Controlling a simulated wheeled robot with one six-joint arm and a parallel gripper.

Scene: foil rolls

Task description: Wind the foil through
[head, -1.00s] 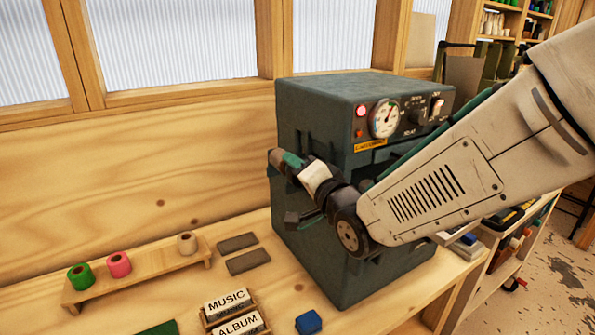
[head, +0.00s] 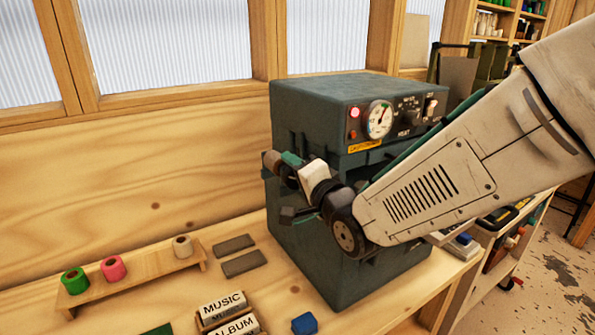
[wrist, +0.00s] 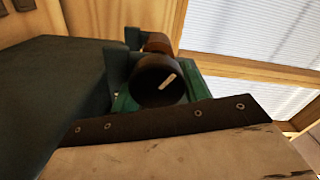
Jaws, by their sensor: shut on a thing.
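The dark green foil machine (head: 325,225) stands on the wooden bench with a dial, a lit red lamp and switches on its upper front. Its side also fills the left of the wrist view (wrist: 50,100). My gripper (head: 284,160) is at the machine's left side, partly hidden by its own wrist. In the wrist view a round black knob (wrist: 158,82) with a white mark sits between green parts, and my gripper appears shut on it. A brown round part (wrist: 158,43) shows behind the knob. The foil's path inside the machine is hidden.
A low wooden rack (head: 140,273) at left holds a green roll (head: 75,281), a pink roll (head: 114,268) and a pale roll (head: 183,247). Two grey blocks (head: 240,255), lettered blocks (head: 222,307) and a blue block (head: 304,323) lie on the bench. The wall is close behind.

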